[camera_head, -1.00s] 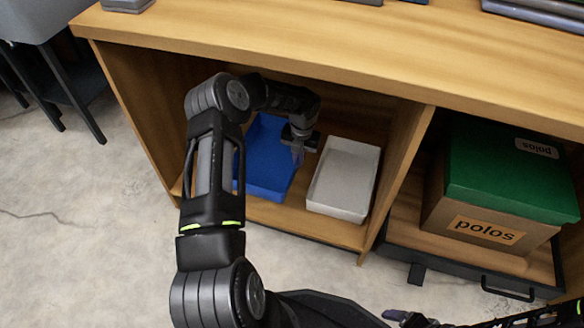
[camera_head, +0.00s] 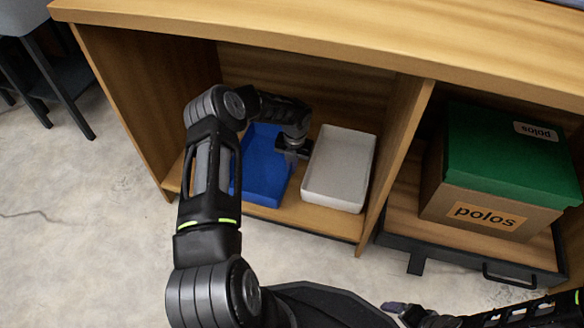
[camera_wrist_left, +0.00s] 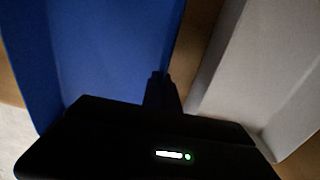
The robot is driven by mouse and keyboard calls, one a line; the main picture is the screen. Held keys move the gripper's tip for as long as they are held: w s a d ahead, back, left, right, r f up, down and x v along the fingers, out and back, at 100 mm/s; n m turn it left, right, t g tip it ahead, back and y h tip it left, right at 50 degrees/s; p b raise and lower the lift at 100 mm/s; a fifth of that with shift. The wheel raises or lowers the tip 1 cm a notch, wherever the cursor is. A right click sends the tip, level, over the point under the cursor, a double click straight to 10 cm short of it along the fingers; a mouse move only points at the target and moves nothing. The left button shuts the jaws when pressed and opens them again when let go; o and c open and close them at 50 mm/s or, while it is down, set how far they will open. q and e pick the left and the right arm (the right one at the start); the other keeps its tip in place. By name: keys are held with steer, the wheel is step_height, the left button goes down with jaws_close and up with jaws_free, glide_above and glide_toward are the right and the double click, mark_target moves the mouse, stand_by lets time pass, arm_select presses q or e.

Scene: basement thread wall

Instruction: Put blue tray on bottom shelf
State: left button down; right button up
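The blue tray (camera_head: 266,178) sits on the bottom board of the left shelf compartment, left of a white tray. It also shows in the left wrist view (camera_wrist_left: 105,50). My left gripper (camera_head: 292,150) reaches into the compartment at the blue tray's right wall, near the gap between the trays. In the left wrist view, the dark fingers (camera_wrist_left: 162,92) overlap that wall's edge. Whether they are closed on the wall is too dark to tell. My left arm hides the blue tray's left side. My right gripper (camera_head: 396,308) is only partly visible at the bottom, its opening unclear.
The white tray (camera_head: 340,170) stands close beside the blue tray. A wooden divider (camera_head: 398,150) separates this compartment from one holding a green-lidded polos box (camera_head: 495,170) on a drawer. The wooden top (camera_head: 330,30) overhangs the compartment. Floor in front is clear.

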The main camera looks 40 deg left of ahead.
arm_select(q)
steer(key=shift+f, duration=0.15)
steer(key=c, duration=1.6)
jaws_free()
steer(key=shift+c, duration=0.2)
steer(key=shift+r, duration=0.25)
steer(key=shift+r, duration=0.3)
step_height(320, 180, up, 7)
steer(key=p, duration=0.3)
steer(key=shift+d, duration=0.2)
